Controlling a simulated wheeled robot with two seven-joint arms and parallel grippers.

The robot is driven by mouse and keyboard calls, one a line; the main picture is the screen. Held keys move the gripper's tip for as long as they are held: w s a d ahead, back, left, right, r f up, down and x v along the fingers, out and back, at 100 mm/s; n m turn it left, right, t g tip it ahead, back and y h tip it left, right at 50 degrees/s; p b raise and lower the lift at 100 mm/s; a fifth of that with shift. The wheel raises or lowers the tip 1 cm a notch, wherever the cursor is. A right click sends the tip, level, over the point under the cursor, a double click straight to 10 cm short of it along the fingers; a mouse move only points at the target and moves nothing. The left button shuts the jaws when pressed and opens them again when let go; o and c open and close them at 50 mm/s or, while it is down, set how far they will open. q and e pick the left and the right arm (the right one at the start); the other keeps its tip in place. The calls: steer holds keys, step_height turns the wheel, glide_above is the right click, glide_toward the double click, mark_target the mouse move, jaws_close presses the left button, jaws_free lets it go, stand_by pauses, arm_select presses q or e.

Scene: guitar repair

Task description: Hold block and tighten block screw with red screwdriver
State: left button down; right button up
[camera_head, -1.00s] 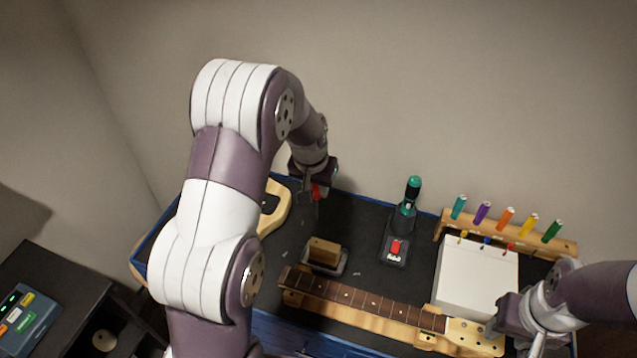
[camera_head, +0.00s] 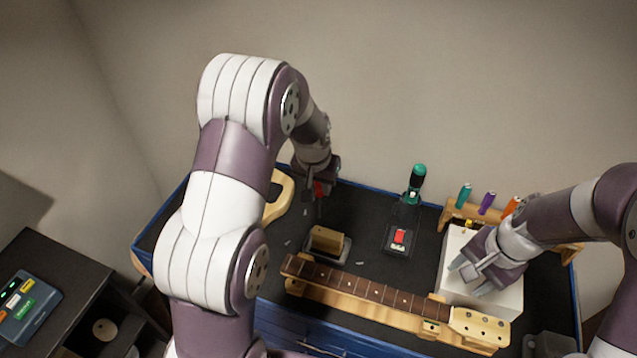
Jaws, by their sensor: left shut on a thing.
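A brown wooden block (camera_head: 326,239) sits in a small grey-black holder on the dark bench top, left of centre. My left gripper (camera_head: 319,196) is above and behind the block, apart from it. It is shut on a red-handled tool, seemingly the red screwdriver (camera_head: 319,188), which is mostly hidden by the fingers. The block screw is too small to make out. My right gripper (camera_head: 471,276) is over the white box (camera_head: 492,298), right of the block. Its fingers look apart, with nothing seen between them.
A guitar neck (camera_head: 370,296) lies in front of the block. A green-topped tool (camera_head: 417,178) stands behind a black unit with a red switch (camera_head: 399,237). A wooden rack (camera_head: 449,216) of coloured screwdrivers is at the back right, partly hidden by my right arm.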

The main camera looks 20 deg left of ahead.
arm_select(q)
steer(key=shift+w+a+f, duration=0.1)
steer(key=shift+w+f, duration=0.05)
steer(key=shift+w, duration=0.2)
arm_select(e)
steer(key=w+a+f+m+y, duration=0.3)
steer(key=w+a+f+m, duration=0.45)
steer(key=w+a, duration=0.4)
arm_select(q)
steer(key=shift+s, duration=0.2)
arm_select(e)
steer(key=m+g+y, duration=0.1)
steer(key=m+y, duration=0.2)
steer(key=m, duration=0.2)
glide_toward(339, 239)
step_height(339, 239, down, 2)
steer(key=x, duration=0.9)
steer(key=shift+w+a, duration=0.4)
jaws_close()
arm_select(q)
steer(key=shift+f, duration=0.4)
steer(key=shift+f, duration=0.1)
